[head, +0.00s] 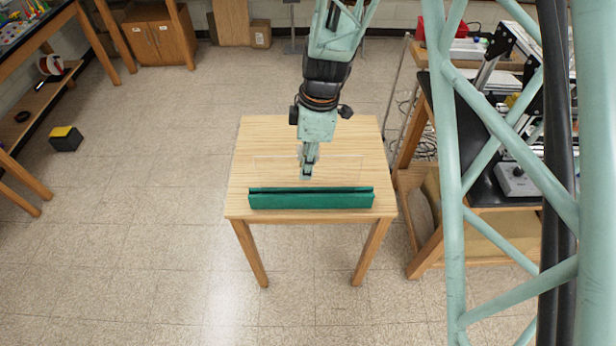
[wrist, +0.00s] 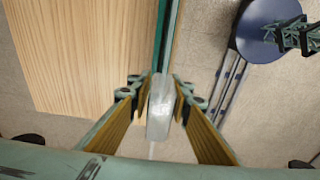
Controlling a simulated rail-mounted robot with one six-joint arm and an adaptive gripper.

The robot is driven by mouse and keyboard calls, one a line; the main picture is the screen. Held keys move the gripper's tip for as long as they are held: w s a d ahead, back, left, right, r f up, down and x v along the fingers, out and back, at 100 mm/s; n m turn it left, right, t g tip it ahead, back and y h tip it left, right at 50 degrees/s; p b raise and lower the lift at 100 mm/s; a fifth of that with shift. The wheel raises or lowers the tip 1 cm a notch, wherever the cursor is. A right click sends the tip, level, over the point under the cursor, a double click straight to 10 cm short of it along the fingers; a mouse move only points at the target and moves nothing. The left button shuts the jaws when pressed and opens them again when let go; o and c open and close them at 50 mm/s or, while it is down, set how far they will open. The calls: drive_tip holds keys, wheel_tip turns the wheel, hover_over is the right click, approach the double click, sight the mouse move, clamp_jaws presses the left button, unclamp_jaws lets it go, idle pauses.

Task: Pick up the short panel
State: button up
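The short panel (head: 275,168) seems to be the clear sheet standing upright above the green slotted bar (head: 312,200) on the small wooden table. Only its faint outline shows in the head view. My gripper (head: 308,175) points down over the middle of the panel, its fingertips below the sheet's top edge. In the wrist view, the fingertips (wrist: 162,88) lie on either side of a pale translucent piece, likely the panel (wrist: 160,108). They are close to it, but I cannot tell whether they touch it. Whether the panel's lower edge sits in the slot is unclear.
The small wooden table (head: 250,140) is otherwise bare. A bench with equipment (head: 516,180) stands on the right, close to the table. The floor left of the table is open, with a black and yellow box (head: 66,138) further off.

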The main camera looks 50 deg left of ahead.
drive_tip(key=shift+s+a+f, duration=0.1)
drive_tip(key=shift+s+f, duration=0.05)
drive_tip(key=shift+f, duration=1.2)
drive_tip(key=shift+c, duration=0.6)
clamp_jaws()
